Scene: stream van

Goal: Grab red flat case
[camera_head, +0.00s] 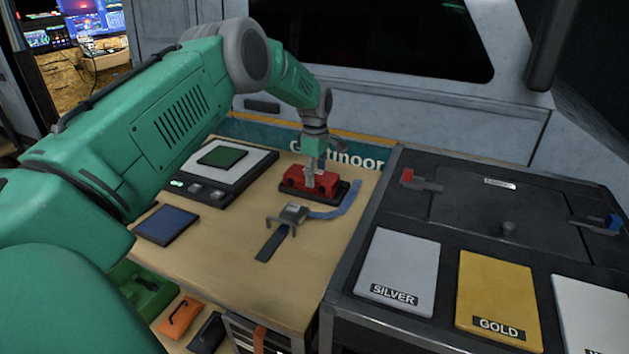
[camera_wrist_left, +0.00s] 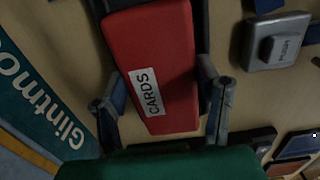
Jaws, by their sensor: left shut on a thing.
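The red flat case (camera_head: 300,178) sits on a dark base on the wooden table, near the back edge. In the left wrist view the case (camera_wrist_left: 152,60) is red with a white label reading CARDS. My left gripper (camera_head: 322,178) reaches down onto it from above. In the left wrist view the gripper's two fingers (camera_wrist_left: 162,112) are on either side of the case, shut on it. The lower end of the case lies between the fingers. My right gripper is not in view.
A grey clamp-like device (camera_head: 293,212) with a blue strap lies just in front. A scale-like device with a green square (camera_head: 222,156) and a dark blue flat item (camera_head: 166,224) are to the left. A black unit with SILVER (camera_head: 398,268) and GOLD (camera_head: 497,290) panels stands right.

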